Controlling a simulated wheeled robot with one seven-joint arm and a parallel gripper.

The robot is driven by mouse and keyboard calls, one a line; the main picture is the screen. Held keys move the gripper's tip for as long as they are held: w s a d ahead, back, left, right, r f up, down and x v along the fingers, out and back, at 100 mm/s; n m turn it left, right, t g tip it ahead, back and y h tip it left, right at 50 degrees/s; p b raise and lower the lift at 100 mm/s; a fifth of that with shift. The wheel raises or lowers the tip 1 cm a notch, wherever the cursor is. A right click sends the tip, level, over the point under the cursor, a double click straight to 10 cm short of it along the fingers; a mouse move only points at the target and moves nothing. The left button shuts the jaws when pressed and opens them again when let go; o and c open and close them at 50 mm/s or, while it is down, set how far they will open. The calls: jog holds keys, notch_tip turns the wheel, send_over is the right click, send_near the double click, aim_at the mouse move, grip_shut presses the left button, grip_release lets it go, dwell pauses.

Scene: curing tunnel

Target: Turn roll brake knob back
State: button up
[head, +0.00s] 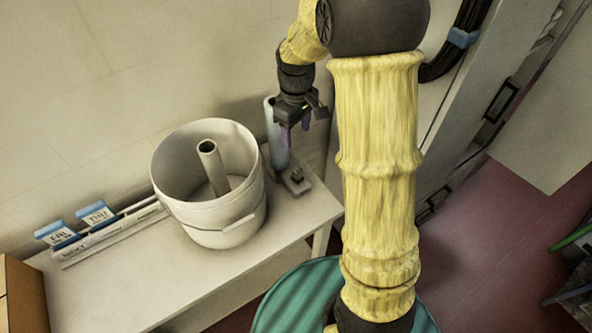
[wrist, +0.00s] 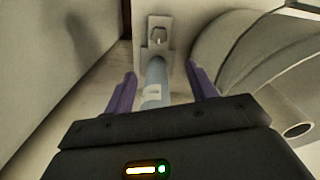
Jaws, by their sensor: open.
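The brake knob (head: 297,175) is a small dark piece on a grey plate at the right end of the table. In the wrist view the knob (wrist: 158,36) shows at the top centre, on its pale plate. A pale blue-grey roll (head: 274,145) stands upright beside the plate; it also shows in the wrist view (wrist: 154,78), between the fingers in the picture. My gripper (head: 294,132) is open, with purple fingers, above the knob plate and close to the roll's upper part. The wrist view also shows my gripper (wrist: 160,78), with clear gaps beside the roll.
A white bucket (head: 185,208) with a tube (head: 213,165) inside stands left of the roll. Blue-topped cards (head: 97,214) and a rail lie farther left on the table (head: 130,285). A wall is close behind. A green round object (head: 290,300) is below the table's front.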

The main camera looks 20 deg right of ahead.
aim_at(296, 174)
notch_tip(296, 174, down, 16)
jog(key=shift+f+p, duration=0.1)
jog(key=shift+p, duration=0.25)
jog(key=shift+d+f, duration=0.1)
jog(key=shift+f, duration=0.2)
jog(key=c, duration=0.9)
jog(key=shift+c, duration=0.4)
